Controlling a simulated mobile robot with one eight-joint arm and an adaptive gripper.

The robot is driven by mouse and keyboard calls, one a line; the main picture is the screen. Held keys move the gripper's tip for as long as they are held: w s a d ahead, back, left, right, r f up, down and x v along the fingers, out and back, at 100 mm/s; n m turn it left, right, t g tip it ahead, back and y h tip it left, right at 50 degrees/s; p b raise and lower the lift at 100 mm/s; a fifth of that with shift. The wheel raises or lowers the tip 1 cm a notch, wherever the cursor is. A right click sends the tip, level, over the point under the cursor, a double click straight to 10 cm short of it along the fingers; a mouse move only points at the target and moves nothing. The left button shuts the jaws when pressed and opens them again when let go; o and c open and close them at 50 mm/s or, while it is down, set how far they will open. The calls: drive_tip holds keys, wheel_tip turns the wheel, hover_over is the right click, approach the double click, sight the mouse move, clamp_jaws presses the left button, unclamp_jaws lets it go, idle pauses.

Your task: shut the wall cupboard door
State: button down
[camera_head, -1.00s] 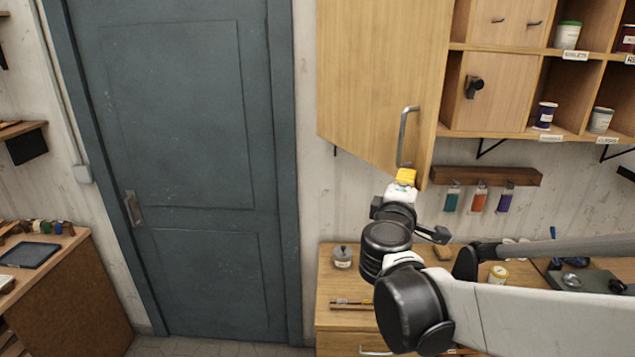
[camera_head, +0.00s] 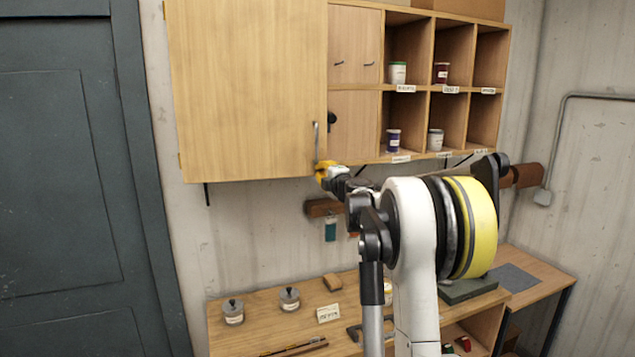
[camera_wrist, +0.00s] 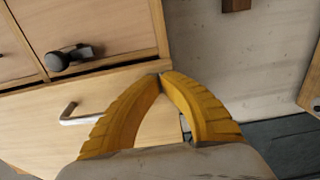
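The wall cupboard door (camera_head: 245,90) is a plain light-wood panel, hinged at its left. It looks flush, or nearly flush, with the cupboard front; a small gap cannot be ruled out. Its upright metal handle (camera_head: 317,141) is near the lower right corner and also shows in the wrist view (camera_wrist: 72,116). My gripper (camera_head: 320,168) is at that lower right corner, just below the handle. In the wrist view its yellow fingers (camera_wrist: 163,77) meet at the tips, with nothing seen between them. They are beside the handle, not around it; contact with the door is unclear.
Open cubbies with several jars (camera_head: 398,72) stand right of the door. A small panel with a black knob (camera_wrist: 68,57) adjoins it. A tool rail (camera_head: 322,208) is on the wall below. The workbench (camera_head: 265,332) below holds lidded pots (camera_head: 233,312). A blue-grey room door (camera_head: 60,180) is at left.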

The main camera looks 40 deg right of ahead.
drive_tip(key=w+d+n+y, duration=0.1)
drive_tip(key=w+d+y, duration=0.1)
drive_tip(key=w, duration=0.4)
drive_tip(key=shift+d+n+t+y, duration=0.3)
drive_tip(key=shift+n, duration=0.1)
drive_tip(key=shift+a, duration=0.1)
